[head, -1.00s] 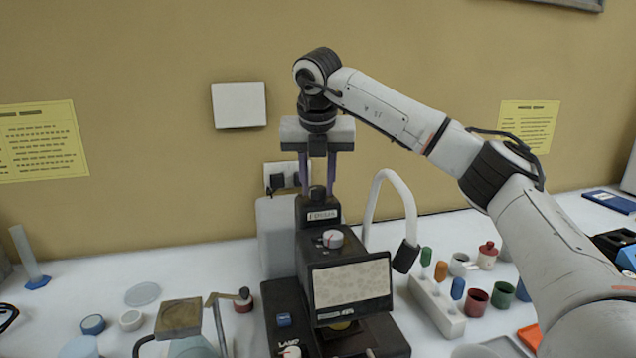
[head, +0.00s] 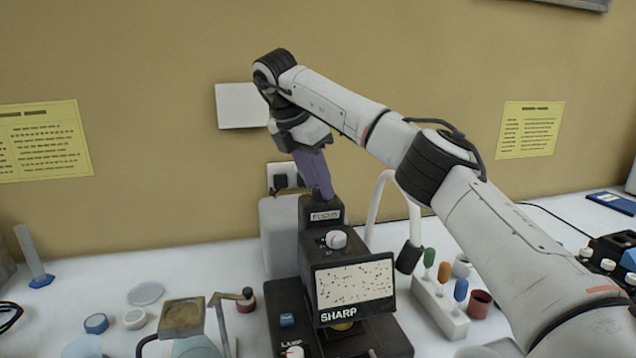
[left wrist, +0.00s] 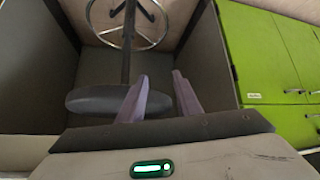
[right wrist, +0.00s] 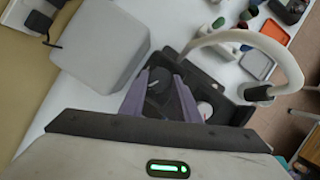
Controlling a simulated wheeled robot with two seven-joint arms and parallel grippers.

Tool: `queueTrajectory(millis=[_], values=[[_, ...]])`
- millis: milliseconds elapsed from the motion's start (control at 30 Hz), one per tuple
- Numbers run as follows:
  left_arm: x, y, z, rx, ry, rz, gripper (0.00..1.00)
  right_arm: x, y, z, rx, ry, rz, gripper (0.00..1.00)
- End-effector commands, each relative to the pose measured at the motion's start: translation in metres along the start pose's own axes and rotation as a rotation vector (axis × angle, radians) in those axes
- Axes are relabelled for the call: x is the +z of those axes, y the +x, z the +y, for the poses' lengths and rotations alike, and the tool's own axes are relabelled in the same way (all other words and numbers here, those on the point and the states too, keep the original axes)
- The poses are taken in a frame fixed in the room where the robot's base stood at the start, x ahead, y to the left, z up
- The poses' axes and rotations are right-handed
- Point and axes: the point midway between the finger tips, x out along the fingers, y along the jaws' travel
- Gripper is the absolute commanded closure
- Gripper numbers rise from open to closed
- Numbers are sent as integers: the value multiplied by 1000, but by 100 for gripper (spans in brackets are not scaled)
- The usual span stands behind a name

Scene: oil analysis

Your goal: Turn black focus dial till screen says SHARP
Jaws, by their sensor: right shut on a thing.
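The black focus dial (right wrist: 158,84) sits on top of the dark microscope (head: 322,240), above the FOCUS label (head: 325,216). My right gripper (head: 325,194) reaches down to it, tilted, with its purple fingers shut on the dial. In the head view the fingers mostly hide the dial. The screen (head: 354,283) on the microscope's front shows crisp dark specks and the word SHARP. My left gripper (left wrist: 160,85) is open and empty in the left wrist view, away from the bench, above a stool.
A white curved lamp (head: 410,255) stands close on the right. A rack with coloured droppers (head: 440,312) stands further right. A grey box (head: 281,235) is behind on the left.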

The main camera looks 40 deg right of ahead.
Motion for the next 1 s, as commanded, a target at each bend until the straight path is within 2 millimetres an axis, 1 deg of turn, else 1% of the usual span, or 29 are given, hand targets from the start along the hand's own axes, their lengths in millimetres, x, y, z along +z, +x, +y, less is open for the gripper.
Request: queueTrajectory(millis=[100,300,800,833,933,1000], values=[[0,0,0,0,0,1,69,1,-2,1,-19,54,-2,93],[-1,0,0,0,0,1,69,1,-1,2,-40,105,-2,93],[-2,0,0,0,0,4,69,1,-1,2,-45,120,-1,93],[-2,0,0,0,0,4,69,1,-1,2,-45,120,-1,69],[-2,0,0,0,0,4,69,1,-1,2,-46,120,-1,52],[-2,0,0,0,0,4,69,1,-1,2,-46,120,-1,52]])
